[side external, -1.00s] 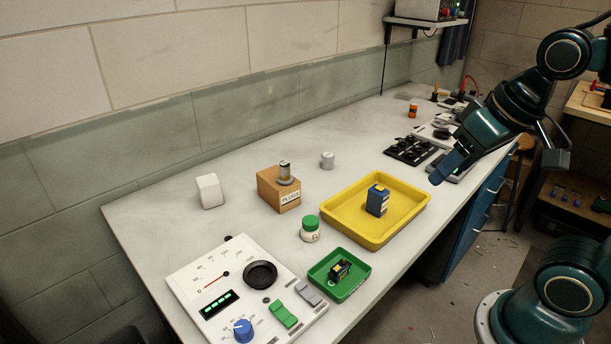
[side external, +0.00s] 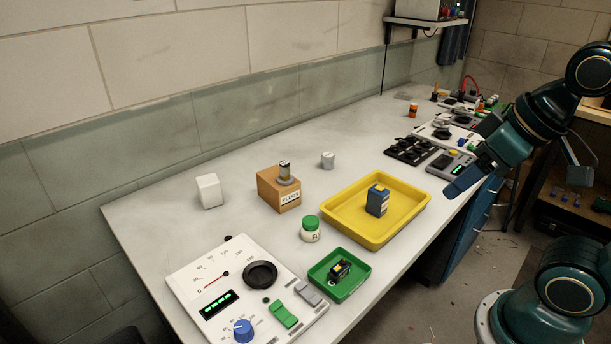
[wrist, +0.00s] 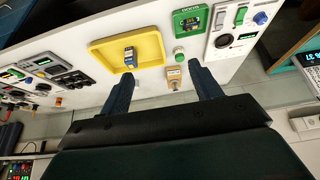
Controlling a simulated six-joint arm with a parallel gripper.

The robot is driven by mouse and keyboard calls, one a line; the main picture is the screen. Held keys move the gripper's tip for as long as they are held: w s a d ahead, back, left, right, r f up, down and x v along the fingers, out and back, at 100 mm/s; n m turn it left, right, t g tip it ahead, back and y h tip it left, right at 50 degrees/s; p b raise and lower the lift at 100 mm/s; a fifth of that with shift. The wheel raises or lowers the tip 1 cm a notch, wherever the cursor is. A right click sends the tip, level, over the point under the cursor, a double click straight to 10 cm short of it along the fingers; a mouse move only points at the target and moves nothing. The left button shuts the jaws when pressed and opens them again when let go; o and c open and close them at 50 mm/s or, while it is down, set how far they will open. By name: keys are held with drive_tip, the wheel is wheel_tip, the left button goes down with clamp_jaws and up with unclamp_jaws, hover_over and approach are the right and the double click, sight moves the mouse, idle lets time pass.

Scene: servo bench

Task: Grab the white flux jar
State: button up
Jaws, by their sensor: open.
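The white flux jar (side external: 310,235) has a green lid and a small dark label. It stands upright on the bench, between the yellow tray and the wooden block in the side view. In the wrist view the jar (wrist: 180,57) shows small, beyond and between my fingers. My gripper (side external: 468,180) is open and empty, raised off to the right of the jar, past the yellow tray's right side. In the wrist view my gripper (wrist: 161,72) shows two dark blue fingers spread apart with nothing held.
The yellow tray (side external: 345,227) holds a blue servo (side external: 377,201). The green tray (side external: 320,283) holds a small dark part. The wooden block (side external: 270,198) carries a grey cylinder. A control panel (side external: 190,285), white cube (side external: 209,190) and grey knob (side external: 328,160) also stand on the bench.

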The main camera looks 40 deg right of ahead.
drive_tip(key=shift+o, duration=0.3)
idle(0.4)
drive_tip(key=n+g+y, duration=0.2)
drive_tip(key=n+g, duration=0.4)
drive_tip(key=n, duration=1.4)
hover_over(311, 219)
drive_tip(key=d, duration=0.2)
wheel_tip(311, 219, down, 11)
drive_tip(key=shift+w+a, duration=0.15)
drive_tip(key=shift+w, duration=0.05)
drive_tip(key=shift+s+a+f, duration=0.1)
drive_tip(key=shift+a+f, duration=0.1)
drive_tip(key=shift+f, duration=1.2)
drive_tip(key=shift+a+f, duration=0.25)
drive_tip(key=shift+f, duration=1.2)
drive_tip(key=shift+s+a+f, duration=0.1)
drive_tip(key=shift+a+f, duration=0.1)
drive_tip(key=shift+f, duration=1.2)
